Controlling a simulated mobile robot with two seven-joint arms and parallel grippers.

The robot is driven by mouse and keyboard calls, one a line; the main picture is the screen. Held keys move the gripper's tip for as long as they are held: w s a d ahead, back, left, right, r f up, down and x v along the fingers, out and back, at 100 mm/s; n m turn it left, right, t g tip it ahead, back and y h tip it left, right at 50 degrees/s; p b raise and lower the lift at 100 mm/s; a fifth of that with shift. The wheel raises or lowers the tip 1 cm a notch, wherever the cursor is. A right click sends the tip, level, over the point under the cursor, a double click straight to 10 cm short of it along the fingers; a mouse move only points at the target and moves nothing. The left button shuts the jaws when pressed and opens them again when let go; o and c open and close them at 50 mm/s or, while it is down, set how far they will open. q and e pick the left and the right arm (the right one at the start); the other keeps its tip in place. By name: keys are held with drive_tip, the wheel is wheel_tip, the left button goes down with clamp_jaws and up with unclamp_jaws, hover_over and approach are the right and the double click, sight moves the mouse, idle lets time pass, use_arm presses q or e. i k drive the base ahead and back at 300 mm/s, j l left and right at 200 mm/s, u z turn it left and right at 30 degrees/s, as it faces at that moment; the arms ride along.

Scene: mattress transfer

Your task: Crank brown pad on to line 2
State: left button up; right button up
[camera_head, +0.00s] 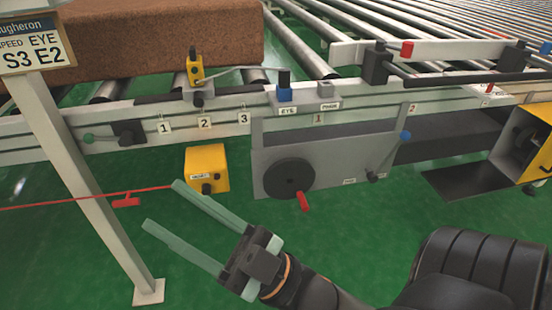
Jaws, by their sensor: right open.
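The brown pad (170,38) lies on the rollers at the upper left, a thick block with a rough top. Line labels 1, 2 (205,123) and 3 sit along the white rail below it. A dark round crank wheel (289,178) with a red handle (304,201) is on the front of a grey housing (330,160). My right gripper (160,205) is open and empty, its two pale green fingers pointing left. It is left of the crank wheel and apart from it in the picture. My left gripper is out of view.
A yellow box (207,168) sits left of the housing. A sign post (85,180) stands at the left, with a red cord (80,198) nearby. A yellow cabinet (528,140) with an open dark flap is at the right. Green floor (380,225) shows below.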

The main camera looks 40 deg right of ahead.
sight(288, 178)
drive_tip(key=i+j+z, duration=0.15)
drive_tip(key=i+z, duration=0.25)
drive_tip(key=i+j+z, duration=0.25)
drive_tip(key=z, duration=0.55)
